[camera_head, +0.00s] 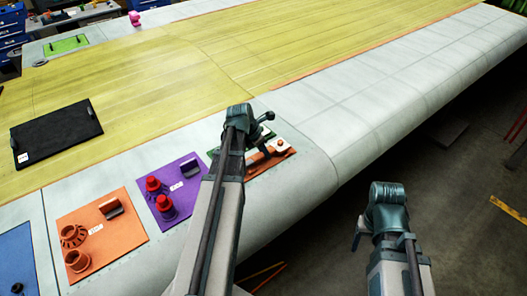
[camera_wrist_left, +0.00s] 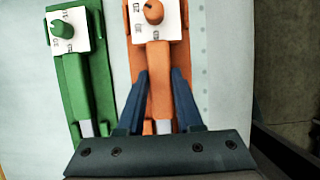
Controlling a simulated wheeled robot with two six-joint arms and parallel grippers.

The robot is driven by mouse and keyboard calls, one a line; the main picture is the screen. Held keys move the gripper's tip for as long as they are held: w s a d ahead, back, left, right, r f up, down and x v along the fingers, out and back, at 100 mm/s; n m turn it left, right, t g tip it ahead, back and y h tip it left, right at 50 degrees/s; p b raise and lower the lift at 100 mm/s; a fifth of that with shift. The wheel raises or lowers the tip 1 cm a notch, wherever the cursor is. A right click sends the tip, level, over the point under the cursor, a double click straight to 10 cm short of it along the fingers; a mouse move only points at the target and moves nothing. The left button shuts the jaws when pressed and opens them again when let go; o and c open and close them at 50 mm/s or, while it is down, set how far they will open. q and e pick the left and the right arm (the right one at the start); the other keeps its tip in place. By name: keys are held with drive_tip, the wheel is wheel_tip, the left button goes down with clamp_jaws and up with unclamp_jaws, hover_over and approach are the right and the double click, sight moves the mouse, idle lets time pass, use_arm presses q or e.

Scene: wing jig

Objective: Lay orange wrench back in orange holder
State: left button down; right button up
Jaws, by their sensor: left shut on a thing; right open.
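The orange wrench (camera_wrist_left: 160,85) lies between the dark fingers of my left gripper (camera_wrist_left: 160,75), which is shut on it. It is lined up lengthwise with the orange holder (camera_wrist_left: 133,35), just over or in it; I cannot tell whether it rests on the holder. A white plate with an orange knob (camera_wrist_left: 154,12) is at the holder's top end. In the head view the orange holder (camera_head: 288,153) is partly hidden behind my left arm. My right gripper (camera_head: 388,195) is off the wing's edge, its fingers mostly hidden, and it is open.
A green holder with a green tool (camera_wrist_left: 75,75) lies parallel on the left. In the head view, purple (camera_head: 160,212) and orange (camera_head: 90,230) mats with parts lie left of my left arm, and a black board (camera_head: 57,135) farther back. The pale wing edge (camera_head: 390,100) is clear.

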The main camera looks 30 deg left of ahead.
use_arm(q)
drive_tip(key=shift+f, duration=0.1)
idle(0.4)
drive_tip(key=shift+f+b, duration=0.55)
drive_tip(key=shift+b, duration=0.15)
drive_tip(key=shift+c, duration=2.4)
unclamp_jaws()
drive_tip(key=shift+r, duration=0.1)
drive_tip(key=p+v, duration=1.2)
drive_tip(key=v, duration=0.1)
drive_tip(key=shift+r+p, duration=0.3)
drive_tip(key=shift+p, duration=0.1)
drive_tip(key=shift+s, duration=0.1)
